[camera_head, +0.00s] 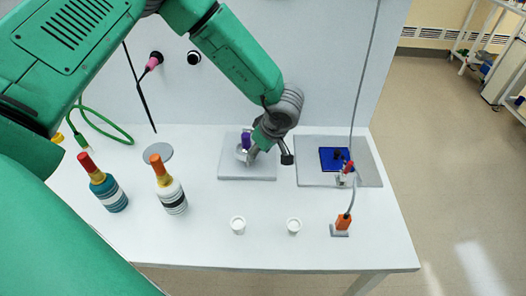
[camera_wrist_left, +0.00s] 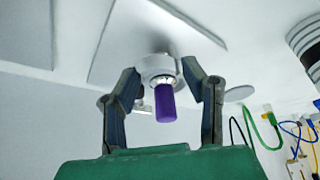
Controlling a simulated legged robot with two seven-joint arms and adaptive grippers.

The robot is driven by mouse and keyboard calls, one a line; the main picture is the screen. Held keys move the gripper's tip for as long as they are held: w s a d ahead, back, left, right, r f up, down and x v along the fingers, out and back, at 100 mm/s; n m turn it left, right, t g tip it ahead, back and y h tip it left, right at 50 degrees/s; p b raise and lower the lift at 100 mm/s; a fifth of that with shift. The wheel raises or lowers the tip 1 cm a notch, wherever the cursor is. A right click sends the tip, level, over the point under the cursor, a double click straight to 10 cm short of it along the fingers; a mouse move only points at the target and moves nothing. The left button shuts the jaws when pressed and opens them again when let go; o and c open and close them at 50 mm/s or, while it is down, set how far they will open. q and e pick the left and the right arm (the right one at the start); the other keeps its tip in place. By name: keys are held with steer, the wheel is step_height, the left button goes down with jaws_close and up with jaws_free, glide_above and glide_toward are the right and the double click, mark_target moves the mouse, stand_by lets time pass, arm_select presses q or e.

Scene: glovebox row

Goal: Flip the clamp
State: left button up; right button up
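The clamp has a purple handle (camera_head: 246,140) and a pale round body, and it stands on a grey square plate (camera_head: 262,171) near the back of the table. The wrist view shows the purple handle (camera_wrist_left: 165,103) pointing toward the camera from the round white-grey body (camera_wrist_left: 158,66). My left gripper (camera_head: 249,155) is at the clamp and partly hides it. In the wrist view the left gripper's fingers (camera_wrist_left: 160,75) are spread on either side of the clamp, clear of the handle. Their tips are close to the body; contact is unclear. My right gripper is not in view.
Two bottles, teal (camera_head: 108,190) and white (camera_head: 170,190), stand at left. A blue pad (camera_head: 332,160), a red-topped device (camera_head: 346,176) and an orange device (camera_head: 343,222) are at right. A wall bounds the back.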

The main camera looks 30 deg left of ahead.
arm_select(q)
steer(key=shift+d+r+p, duration=0.2)
steer(key=shift+r+p, duration=0.35)
steer(key=shift+r, duration=0.15)
steer(key=w+d+r+p, duration=0.1)
steer(key=d+r, duration=0.1)
steer(key=r, duration=0.5)
steer(key=w+d+r+p, duration=0.2)
steer(key=d+r, duration=0.1)
steer(key=r, duration=0.3)
steer(key=shift+d+r, duration=0.25)
steer(key=shift+r, duration=0.1)
stand_by(0.4)
